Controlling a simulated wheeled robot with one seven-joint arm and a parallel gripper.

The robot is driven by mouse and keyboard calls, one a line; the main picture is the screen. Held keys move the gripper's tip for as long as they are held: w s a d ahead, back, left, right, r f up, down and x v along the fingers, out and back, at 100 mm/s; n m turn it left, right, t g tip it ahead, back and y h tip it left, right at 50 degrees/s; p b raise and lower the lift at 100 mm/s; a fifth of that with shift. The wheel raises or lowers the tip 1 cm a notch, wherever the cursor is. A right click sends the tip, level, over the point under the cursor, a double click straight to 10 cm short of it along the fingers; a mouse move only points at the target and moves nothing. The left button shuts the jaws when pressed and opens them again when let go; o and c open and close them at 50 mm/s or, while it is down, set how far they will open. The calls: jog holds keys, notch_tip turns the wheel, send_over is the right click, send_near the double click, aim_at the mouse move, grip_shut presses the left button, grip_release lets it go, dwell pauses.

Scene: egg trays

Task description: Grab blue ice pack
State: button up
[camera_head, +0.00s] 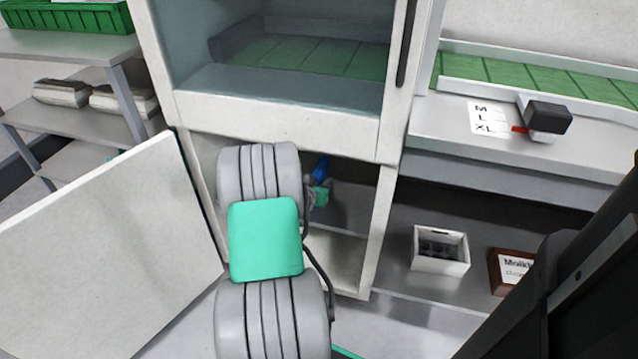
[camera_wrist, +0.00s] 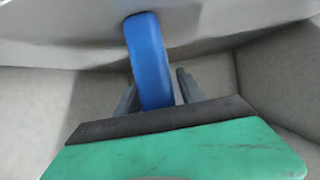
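The blue ice pack (camera_wrist: 150,62) stands on edge as a narrow upright slab in the wrist view. My gripper (camera_wrist: 155,85) has one finger on each side of it. The fingers are spread, with a thin gap showing at the right finger; the left finger is very close to the pack or touching it. The pack's lower end is hidden behind the gripper body. In the head view, a small part of the blue pack (camera_head: 321,167) shows in the lower compartment, just right of my arm, near my gripper (camera_head: 320,190).
The lower cabinet compartment (camera_head: 345,255) is tight, with walls close around my gripper. Its open white door (camera_head: 108,250) stands at the left. An upper compartment (camera_head: 285,100) is above. A white box (camera_head: 440,250) and a brown box (camera_head: 508,270) sit on the right shelf.

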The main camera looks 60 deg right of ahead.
grip_shut()
dwell(0.6)
